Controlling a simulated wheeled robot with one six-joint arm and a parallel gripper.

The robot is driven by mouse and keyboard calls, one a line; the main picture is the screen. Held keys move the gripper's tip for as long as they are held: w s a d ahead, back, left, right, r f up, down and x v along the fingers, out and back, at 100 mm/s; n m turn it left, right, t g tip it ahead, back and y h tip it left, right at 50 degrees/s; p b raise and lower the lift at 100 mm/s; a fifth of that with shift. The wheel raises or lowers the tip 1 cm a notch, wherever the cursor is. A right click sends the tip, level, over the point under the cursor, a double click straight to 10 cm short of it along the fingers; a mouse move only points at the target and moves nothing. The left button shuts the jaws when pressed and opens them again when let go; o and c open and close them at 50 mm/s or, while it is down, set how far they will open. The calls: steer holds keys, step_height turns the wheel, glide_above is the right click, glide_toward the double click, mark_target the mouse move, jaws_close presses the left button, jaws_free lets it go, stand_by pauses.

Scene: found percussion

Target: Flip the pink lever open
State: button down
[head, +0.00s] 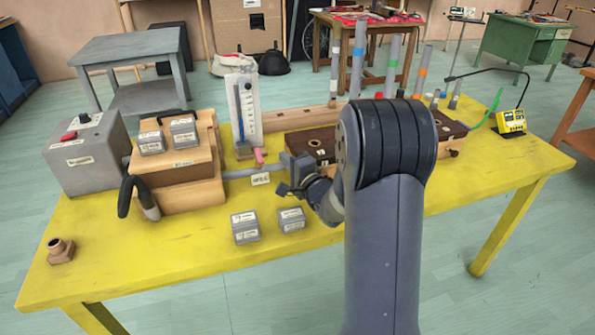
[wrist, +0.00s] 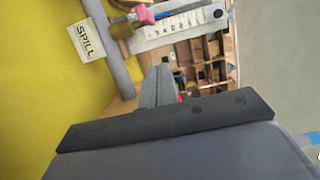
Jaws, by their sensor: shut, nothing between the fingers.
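The pink lever (head: 258,157) is small and sits on the grey pipe (head: 240,173) at the foot of the upright gauge panel (head: 244,110). In the wrist view the pink lever (wrist: 145,14) is near the top edge, beside a brass-coloured valve body (wrist: 120,26) on the pipe. My gripper (wrist: 162,70) is shut and empty, its fingers apart from the lever in that view. In the head view my gripper is to the right of the lever, near the pipe's right end; its fingertips are hard to make out.
A label reading SPILL (wrist: 86,40) stands beside the pipe. A wooden box (head: 178,170) is left of the lever, and a grey box with a red button (head: 88,150) stands farther left. Small grey blocks (head: 245,228) lie in front. The yellow table (head: 190,265) is mostly clear at the front.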

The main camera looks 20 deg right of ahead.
mark_target(259, 160)
steer(key=shift+s+a, duration=0.15)
steer(key=shift+a, duration=1.75)
